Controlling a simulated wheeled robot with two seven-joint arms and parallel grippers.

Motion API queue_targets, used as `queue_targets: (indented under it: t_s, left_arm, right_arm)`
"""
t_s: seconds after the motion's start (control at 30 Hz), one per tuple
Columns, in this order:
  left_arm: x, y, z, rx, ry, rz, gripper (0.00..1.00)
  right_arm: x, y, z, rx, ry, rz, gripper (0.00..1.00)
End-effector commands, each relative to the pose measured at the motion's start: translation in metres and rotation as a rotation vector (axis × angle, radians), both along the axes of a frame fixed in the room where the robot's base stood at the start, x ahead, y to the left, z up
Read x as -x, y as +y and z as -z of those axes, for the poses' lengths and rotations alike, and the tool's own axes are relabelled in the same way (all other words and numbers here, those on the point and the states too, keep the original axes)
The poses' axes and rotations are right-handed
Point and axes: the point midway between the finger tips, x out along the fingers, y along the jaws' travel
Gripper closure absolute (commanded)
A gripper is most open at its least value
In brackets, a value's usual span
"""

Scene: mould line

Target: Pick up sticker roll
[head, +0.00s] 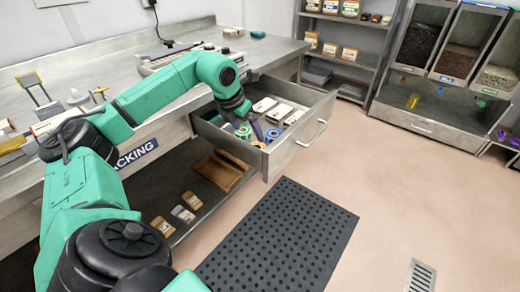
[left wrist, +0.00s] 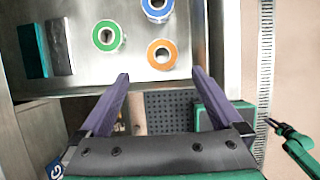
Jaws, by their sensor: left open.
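Three sticker rolls stand in the open drawer (head: 287,155). The green-ringed roll (left wrist: 106,36), orange-ringed roll (left wrist: 162,54) and blue-ringed roll (left wrist: 157,8) show in the left wrist view. In the head view the green roll (head: 243,131), orange roll (head: 258,145) and blue roll (head: 273,134) are near the drawer's front left part. My left gripper (head: 248,126) is over the drawer by the rolls. In the left wrist view its purple fingers (left wrist: 160,77) are spread wide with nothing between them; the orange roll lies just beyond the gap.
White boxes (head: 265,105) lie farther back in the drawer. The drawer hangs out from the metal bench (head: 130,52). A perforated black mat (head: 280,235) lies on the floor. Shelves (head: 350,50) and bins (head: 470,45) stand behind; the floor at right is clear.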

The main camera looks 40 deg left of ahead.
Motion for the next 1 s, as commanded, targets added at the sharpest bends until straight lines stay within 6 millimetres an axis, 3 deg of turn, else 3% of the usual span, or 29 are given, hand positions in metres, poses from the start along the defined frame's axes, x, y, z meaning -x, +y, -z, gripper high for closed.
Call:
queue_targets:
  t_s: [0.1, 0.2, 0.5, 0.73, 0.77, 0.9, 0.97, 1.0]
  left_arm:
    - [-0.011, -0.001, 0.027, 0.004, 0.002, 0.002, 0.00]
    - [-0.017, -0.001, 0.039, 0.003, 0.000, 0.001, 0.00]
    - [-0.035, -0.003, 0.085, 0.005, 0.000, 0.002, 0.00]
    - [-0.037, -0.003, 0.090, 0.002, -0.002, 0.003, 0.00]
    - [-0.037, -0.003, 0.090, 0.002, -0.002, 0.003, 0.08]
    - [-0.037, -0.003, 0.090, 0.002, -0.002, 0.003, 0.61]
    - [-0.037, -0.003, 0.089, 0.002, -0.002, 0.003, 0.83]
    - [-0.037, -0.003, 0.089, 0.003, -0.002, 0.003, 0.83]
  right_arm:
    - [0.009, 0.000, -0.001, 0.000, 0.013, 0.000, 0.73]
    - [0.014, 0.000, -0.001, 0.001, 0.021, 0.001, 0.73]
    - [0.008, 0.002, -0.008, -0.002, 0.013, 0.001, 0.73]
    - [0.008, 0.003, -0.007, -0.004, 0.012, 0.002, 0.73]
    - [0.008, 0.003, -0.007, -0.004, 0.011, 0.002, 0.73]
    - [0.007, 0.003, -0.007, -0.004, 0.011, 0.002, 0.73]
    - [0.007, 0.003, -0.007, -0.004, 0.011, 0.002, 0.73]
    - [0.007, 0.003, -0.007, -0.004, 0.011, 0.002, 0.73]
